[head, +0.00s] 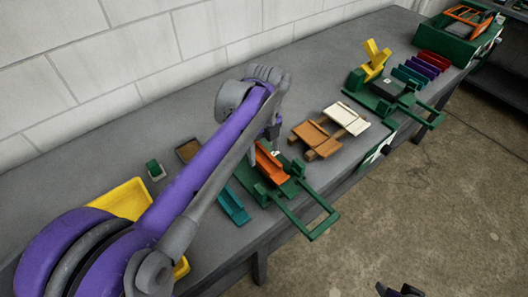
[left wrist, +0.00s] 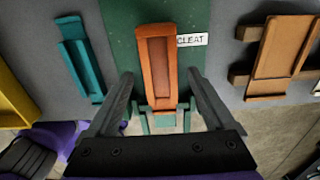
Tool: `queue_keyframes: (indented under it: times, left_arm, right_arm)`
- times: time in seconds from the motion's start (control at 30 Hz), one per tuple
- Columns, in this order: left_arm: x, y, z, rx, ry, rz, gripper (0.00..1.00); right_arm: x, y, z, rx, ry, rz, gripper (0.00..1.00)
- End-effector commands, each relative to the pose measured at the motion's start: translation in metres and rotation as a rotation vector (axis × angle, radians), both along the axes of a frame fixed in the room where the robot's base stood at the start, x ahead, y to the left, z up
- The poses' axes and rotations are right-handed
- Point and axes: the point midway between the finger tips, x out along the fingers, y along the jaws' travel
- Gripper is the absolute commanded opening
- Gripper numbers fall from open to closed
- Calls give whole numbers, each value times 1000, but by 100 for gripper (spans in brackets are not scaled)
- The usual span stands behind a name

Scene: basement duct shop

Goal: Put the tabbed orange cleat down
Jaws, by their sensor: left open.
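The tabbed orange cleat (head: 269,165) lies on a green fixture (head: 311,221) on the bench. In the left wrist view the orange cleat (left wrist: 157,70) is a shallow channel lying along the green plate, beside a white label reading CLEAT (left wrist: 192,39). My left gripper (head: 263,145) is low over the fixture. In the left wrist view my left gripper (left wrist: 160,76) is open, with one finger on each side of the cleat and gaps between. A small dark and purple part of mine (head: 400,291) shows at the bottom edge; its jaws cannot be made out.
A teal channel (head: 233,205) lies left of the fixture. Brown pieces (head: 316,138) and a cream piece (head: 347,118) lie to its right. A second green fixture (head: 378,103) with a yellow part (head: 375,60) stands farther along. A yellow tray (head: 123,199) is at left.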

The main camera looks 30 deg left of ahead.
Motion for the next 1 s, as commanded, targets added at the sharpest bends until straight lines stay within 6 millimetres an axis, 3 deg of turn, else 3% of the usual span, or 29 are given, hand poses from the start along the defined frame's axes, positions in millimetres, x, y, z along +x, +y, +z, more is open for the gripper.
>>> queue_keyframes:
  times: [0.3, 0.5, 0.7, 1.0]
  left_arm:
    - [0, 0, 68, 0, 0, 0, 87]
    - [0, 0, 99, 0, 0, 0, 87]
    - [0, 0, 110, 0, 0, 0, 87]
    - [0, 0, 110, 0, 0, 0, 87]
  right_arm:
    - [2, 0, 8, 0, -4, 0, 55]
    - [3, 0, 11, 0, -6, 0, 55]
    - [3, 0, 12, 0, -6, 0, 55]
    - [3, 0, 12, 0, -6, 0, 55]
